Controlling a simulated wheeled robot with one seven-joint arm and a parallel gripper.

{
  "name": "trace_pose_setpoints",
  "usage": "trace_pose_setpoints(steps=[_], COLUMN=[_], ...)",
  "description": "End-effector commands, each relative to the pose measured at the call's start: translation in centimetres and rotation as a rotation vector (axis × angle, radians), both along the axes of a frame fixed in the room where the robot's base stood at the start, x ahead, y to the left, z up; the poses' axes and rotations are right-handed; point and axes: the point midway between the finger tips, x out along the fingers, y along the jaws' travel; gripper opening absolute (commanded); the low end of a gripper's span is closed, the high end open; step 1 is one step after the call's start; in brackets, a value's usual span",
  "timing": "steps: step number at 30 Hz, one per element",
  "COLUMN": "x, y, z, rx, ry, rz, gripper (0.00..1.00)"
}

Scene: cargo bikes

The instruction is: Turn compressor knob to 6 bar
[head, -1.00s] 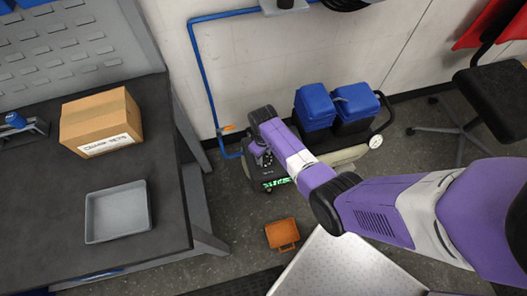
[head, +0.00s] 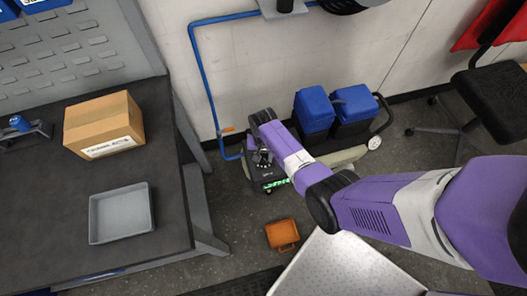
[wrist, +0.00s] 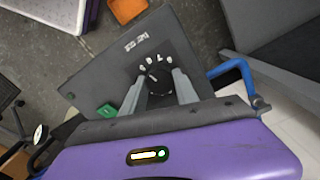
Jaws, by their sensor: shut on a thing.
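The compressor (head: 345,157) stands on the floor against the wall, with two blue covers and a pale tank. Its dark control panel (wrist: 110,60) fills the middle of the wrist view, with a green part at its lower left. The black round knob (wrist: 158,78) carries a white mark, with white numerals around its upper side that are too small to read surely. My gripper (wrist: 160,88) is shut on the knob, one finger on each side. In the head view my gripper (head: 262,158) is over the panel, and the knob is mostly hidden.
A blue hose (head: 202,80) runs down the wall to the compressor's left. An orange bin (head: 282,233) lies on the floor in front. A workbench at left holds a cardboard box (head: 104,125) and a grey tray (head: 121,213). A black chair (head: 490,100) stands at right.

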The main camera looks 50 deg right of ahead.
Motion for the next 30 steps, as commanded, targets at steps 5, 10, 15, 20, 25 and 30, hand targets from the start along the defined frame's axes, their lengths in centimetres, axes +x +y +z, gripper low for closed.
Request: trace_pose_setpoints(steps=[5,10,15,20,25,30], x=[-0.05,-0.06,-0.07,-0.06,-0.07,-0.07], y=[0.01,0.00,0.01,0.00,0.01,0.01], z=[0.01,-0.01,-0.03,-0.03,-0.04,-0.04], rx=[0.000,0.000,0.000,0.000,0.000,0.000], ry=[0.001,0.001,0.001,0.001,0.001,0.001], rz=[-0.117,-0.193,-0.237,-0.253,-0.255,-0.254], gripper=[0.00,0.00,0.00,0.00,0.00,0.00])
